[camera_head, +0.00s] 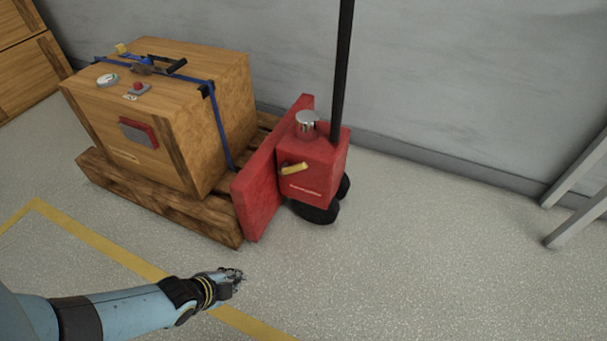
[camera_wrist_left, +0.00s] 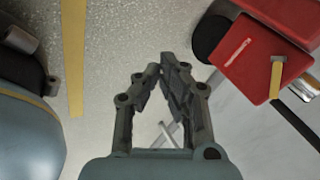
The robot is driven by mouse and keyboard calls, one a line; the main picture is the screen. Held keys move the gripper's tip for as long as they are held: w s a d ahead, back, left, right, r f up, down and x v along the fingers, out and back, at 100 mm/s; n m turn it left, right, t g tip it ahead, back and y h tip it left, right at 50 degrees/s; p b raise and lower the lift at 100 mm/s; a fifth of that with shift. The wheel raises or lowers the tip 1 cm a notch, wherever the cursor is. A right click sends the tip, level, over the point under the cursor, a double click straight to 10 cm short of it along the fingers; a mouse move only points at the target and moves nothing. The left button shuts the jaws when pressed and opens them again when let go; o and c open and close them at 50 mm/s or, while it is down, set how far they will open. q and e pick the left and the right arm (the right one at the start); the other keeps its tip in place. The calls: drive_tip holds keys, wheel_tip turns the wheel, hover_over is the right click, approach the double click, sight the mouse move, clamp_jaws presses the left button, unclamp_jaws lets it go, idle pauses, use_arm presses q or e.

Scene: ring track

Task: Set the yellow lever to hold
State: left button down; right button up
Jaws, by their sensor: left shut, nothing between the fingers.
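The yellow lever (camera_head: 294,168) sticks out from the front of the red pallet jack body (camera_head: 318,167), just below its silver cap. In the left wrist view the yellow lever (camera_wrist_left: 276,78) shows at the right on the red body (camera_wrist_left: 255,60). My left gripper (camera_head: 238,274) is over the floor in front of the pallet jack, below and left of the lever, and apart from it. In the left wrist view its fingers (camera_wrist_left: 163,72) come together at the tips, shut and empty. My right gripper is in neither view.
A wooden crate (camera_head: 170,100) with a blue strap sits on a wooden pallet (camera_head: 215,217) left of the jack. A black handle pole (camera_head: 342,70) rises from the jack. Grey metal legs (camera_head: 575,178) stand at the right. The floor in front is clear, with yellow lines (camera_head: 100,241).

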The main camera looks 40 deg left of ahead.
sight(295, 166)
use_arm(q)
drive_tip(key=w+r+m+t+b, duration=0.2)
drive_tip(key=w+m+t+b, duration=0.2)
drive_tip(key=w+m, duration=0.4)
drive_tip(key=w+r+m+t+b, duration=0.2)
drive_tip(key=w+m+t+b, duration=0.2)
drive_tip(key=w, duration=1.1)
drive_tip(key=a+m+b, duration=0.1)
drive_tip(key=m+b, duration=0.2)
drive_tip(key=m, duration=0.1)
drive_tip(key=shift+h+b, duration=0.3)
drive_tip(key=shift+h, duration=0.1)
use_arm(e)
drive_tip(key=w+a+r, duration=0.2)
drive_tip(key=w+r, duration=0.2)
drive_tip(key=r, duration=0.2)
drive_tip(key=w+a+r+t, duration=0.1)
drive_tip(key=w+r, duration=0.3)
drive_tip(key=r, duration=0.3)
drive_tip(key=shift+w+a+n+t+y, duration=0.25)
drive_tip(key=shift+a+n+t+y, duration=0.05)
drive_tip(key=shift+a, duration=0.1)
